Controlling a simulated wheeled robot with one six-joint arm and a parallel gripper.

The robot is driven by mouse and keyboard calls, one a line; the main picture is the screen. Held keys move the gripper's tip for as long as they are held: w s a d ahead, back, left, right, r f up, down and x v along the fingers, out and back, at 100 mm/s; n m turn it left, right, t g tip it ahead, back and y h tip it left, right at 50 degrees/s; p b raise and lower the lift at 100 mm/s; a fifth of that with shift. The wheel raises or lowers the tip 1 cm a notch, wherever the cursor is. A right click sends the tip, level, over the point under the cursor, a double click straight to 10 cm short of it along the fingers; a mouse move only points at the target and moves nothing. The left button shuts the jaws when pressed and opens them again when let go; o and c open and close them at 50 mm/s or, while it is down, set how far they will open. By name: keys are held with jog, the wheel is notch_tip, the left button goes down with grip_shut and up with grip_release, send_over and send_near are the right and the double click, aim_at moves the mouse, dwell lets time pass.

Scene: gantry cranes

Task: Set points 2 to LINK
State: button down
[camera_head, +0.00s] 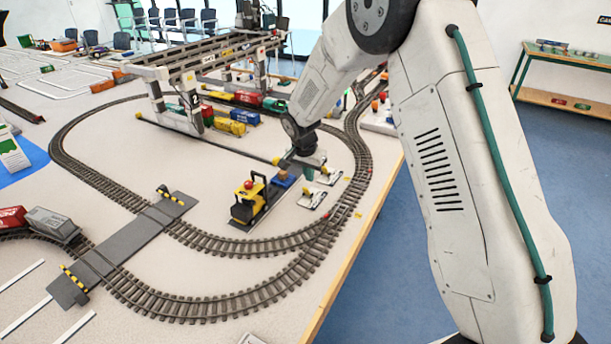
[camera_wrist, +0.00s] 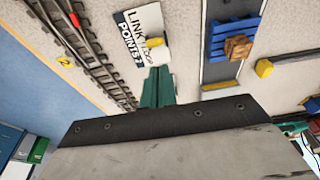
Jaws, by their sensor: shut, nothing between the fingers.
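The points 2 plate (camera_wrist: 130,22) is a white and dark label reading "LINK" and "POINTS 2" in the wrist view. A yellow lever handle (camera_wrist: 156,42) stands over its right side, by a second, partly covered word away from "LINK". My gripper (camera_wrist: 158,70) has green fingers, shut and empty, just below the plate and handle in the picture; contact cannot be told. In the head view my gripper (camera_head: 308,174) is low over the layout near two small lever plates, one nearer (camera_head: 313,198) and one farther (camera_head: 329,176). Their lettering is too small to read.
Curved track (camera_head: 357,185) runs right of the lever plates, near the table edge. A yellow and black vehicle (camera_head: 248,203) stands to their left. A blue pallet with a brown crate (camera_wrist: 238,46) is near my gripper. A gantry crane (camera_head: 200,65) stands behind over coloured wagons.

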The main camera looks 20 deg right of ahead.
aim_at(306, 188)
jog(key=v, duration=0.7)
jog(key=shift+r, duration=0.35)
jog(key=shift+s+a, duration=0.1)
